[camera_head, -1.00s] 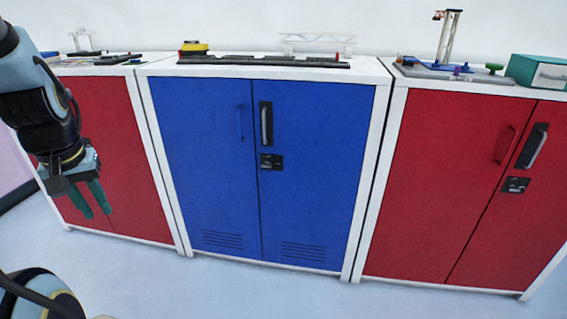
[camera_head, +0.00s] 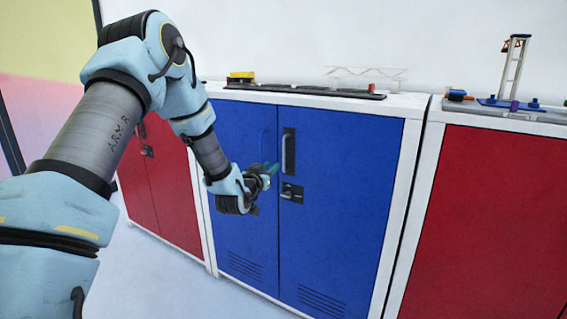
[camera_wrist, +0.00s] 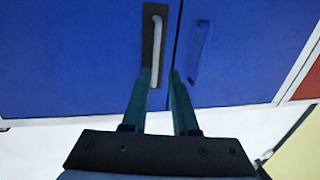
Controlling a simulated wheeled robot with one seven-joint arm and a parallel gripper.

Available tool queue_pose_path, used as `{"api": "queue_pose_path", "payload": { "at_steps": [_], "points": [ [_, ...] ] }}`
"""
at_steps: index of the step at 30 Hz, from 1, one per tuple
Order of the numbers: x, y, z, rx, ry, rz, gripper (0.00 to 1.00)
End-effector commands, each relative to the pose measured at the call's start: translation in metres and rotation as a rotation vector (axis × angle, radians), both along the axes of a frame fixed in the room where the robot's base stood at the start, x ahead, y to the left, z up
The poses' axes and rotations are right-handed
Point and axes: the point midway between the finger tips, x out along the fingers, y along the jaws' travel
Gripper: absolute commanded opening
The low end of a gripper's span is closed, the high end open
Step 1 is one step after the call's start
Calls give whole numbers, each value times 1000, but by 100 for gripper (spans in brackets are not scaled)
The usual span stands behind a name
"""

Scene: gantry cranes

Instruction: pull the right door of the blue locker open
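The blue locker (camera_head: 315,93) stands in the middle with both doors shut. Its right door (camera_head: 340,215) has a grey bar handle (camera_head: 288,150) on a black plate, with a black lock fitting below it. In the wrist view the picture is turned over, so this handle (camera_wrist: 156,48) shows at the left and the left door's blue handle (camera_wrist: 202,42) at the right. My gripper (camera_head: 273,169) is in front of the locker near the door seam, beside and slightly below the grey handle.
Red lockers stand close on both sides, one at the left (camera_head: 175,195) and one at the right (camera_head: 485,220). Model parts, including a long black strip (camera_head: 290,89), lie on the blue locker's top. The pale floor in front looks clear.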

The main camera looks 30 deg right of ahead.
Motion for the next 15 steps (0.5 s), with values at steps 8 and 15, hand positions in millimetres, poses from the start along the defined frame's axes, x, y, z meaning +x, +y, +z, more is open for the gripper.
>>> {"api": "queue_pose_path", "payload": {
  "at_steps": [8, 15],
  "points": [
    [9, -22, 3, -32, -22, -9, 27],
    [38, -56, 2, -30, -20, -8, 27]
  ]
}}
